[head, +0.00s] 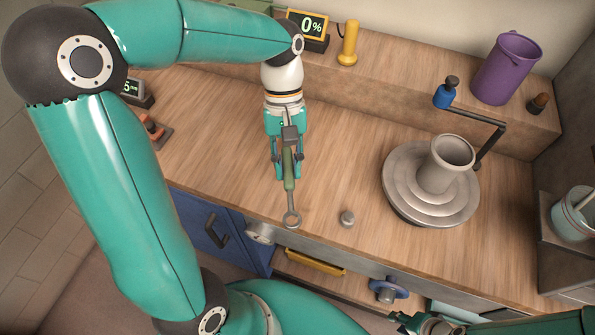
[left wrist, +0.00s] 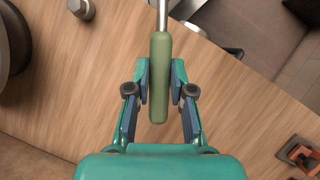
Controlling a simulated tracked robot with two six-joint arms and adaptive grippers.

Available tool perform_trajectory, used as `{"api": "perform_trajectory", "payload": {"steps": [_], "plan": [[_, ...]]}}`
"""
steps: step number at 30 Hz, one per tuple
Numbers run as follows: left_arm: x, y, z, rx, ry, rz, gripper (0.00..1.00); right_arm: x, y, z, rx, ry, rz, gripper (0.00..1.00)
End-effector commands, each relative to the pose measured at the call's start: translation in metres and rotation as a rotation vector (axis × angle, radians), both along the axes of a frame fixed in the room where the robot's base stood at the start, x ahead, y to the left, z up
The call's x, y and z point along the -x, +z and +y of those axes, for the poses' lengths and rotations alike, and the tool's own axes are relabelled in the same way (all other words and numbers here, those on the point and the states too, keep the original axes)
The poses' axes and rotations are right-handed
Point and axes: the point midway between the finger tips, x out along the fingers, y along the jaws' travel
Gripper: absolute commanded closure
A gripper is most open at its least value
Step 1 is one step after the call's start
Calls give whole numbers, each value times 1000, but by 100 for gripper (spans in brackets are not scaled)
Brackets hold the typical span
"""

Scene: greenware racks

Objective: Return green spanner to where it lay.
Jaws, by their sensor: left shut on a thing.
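The green spanner (head: 289,184) has a green handle and a grey metal shaft with a ring end. My left gripper (head: 288,172) is shut on its handle. The ring end points toward the front edge of the wooden bench (head: 345,150). In the left wrist view the handle (left wrist: 159,85) sits between the two fingers of my left gripper (left wrist: 160,78), and the shaft runs out at the top. I cannot tell whether the spanner touches the bench. My right gripper (head: 418,321) shows only in part at the bottom edge, and its fingers are unclear.
A grey potter's wheel (head: 400,200) with a clay vessel (head: 440,165) stands right of the spanner. A purple jug (head: 506,68) and yellow cylinder (head: 348,45) stand on the back ledge. The bench left of the wheel is mostly clear.

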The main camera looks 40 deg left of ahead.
Motion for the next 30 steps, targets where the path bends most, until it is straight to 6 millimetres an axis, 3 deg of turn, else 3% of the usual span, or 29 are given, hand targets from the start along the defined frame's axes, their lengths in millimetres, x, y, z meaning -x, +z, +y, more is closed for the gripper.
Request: {"api": "perform_trajectory", "payload": {"steps": [11, 21, 25, 30], "plan": [[-35, 11, 55, 1, -960, 3, 100, 0, 22, 0, 0, 0, 0, 68], [-91, 26, 103, 3, -1741, 4, 100, 0, 64, 0, 0, 0, 0, 68], [-118, 25, 109, 8, -1898, 5, 100, 0, 87, 0, 0, 0, 0, 68], [-129, 13, 97, 8, -1946, 3, 100, 0, 104, 0, 0, 0, 0, 68]]}}
